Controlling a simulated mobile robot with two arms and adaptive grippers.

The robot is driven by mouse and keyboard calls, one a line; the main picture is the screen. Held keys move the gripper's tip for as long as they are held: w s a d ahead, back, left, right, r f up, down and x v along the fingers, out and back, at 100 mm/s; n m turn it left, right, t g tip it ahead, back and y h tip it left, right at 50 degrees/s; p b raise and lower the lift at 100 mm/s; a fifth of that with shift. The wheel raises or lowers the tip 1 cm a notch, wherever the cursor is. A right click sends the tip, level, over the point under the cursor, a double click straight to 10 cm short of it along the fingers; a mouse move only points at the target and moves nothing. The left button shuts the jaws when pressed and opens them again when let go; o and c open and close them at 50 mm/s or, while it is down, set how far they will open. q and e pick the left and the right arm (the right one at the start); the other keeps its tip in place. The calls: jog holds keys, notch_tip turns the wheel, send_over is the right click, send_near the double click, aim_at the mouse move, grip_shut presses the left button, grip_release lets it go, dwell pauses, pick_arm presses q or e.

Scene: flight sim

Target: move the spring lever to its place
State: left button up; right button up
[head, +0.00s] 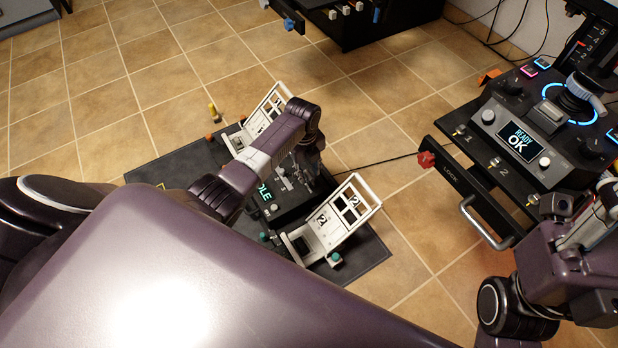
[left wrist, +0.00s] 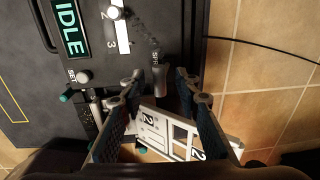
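The floor unit (head: 262,212) has a lit IDLE display and stands on the floor below me. In the left wrist view a short grey lever (left wrist: 159,78) stands on the unit beside a partly hidden label starting "SPR". My left gripper (head: 307,168) reaches down over the unit. In the left wrist view its two fingers (left wrist: 161,84) are apart, one on each side of the lever, with visible gaps. A second lever with a pale knob (left wrist: 113,13) stands at a slot marked 2 and 3. My right arm (head: 555,270) is at the right edge; its gripper's fingers cannot be made out.
White pedals (head: 352,205) marked 2 flank the unit; one lies just under the left fingers in the wrist view. A dark mat (head: 365,262) lies beneath. Tiled floor is free between.

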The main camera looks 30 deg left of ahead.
pick_arm(q)
jog(key=shift+f+b, duration=0.3)
jog(key=shift+f, duration=0.65)
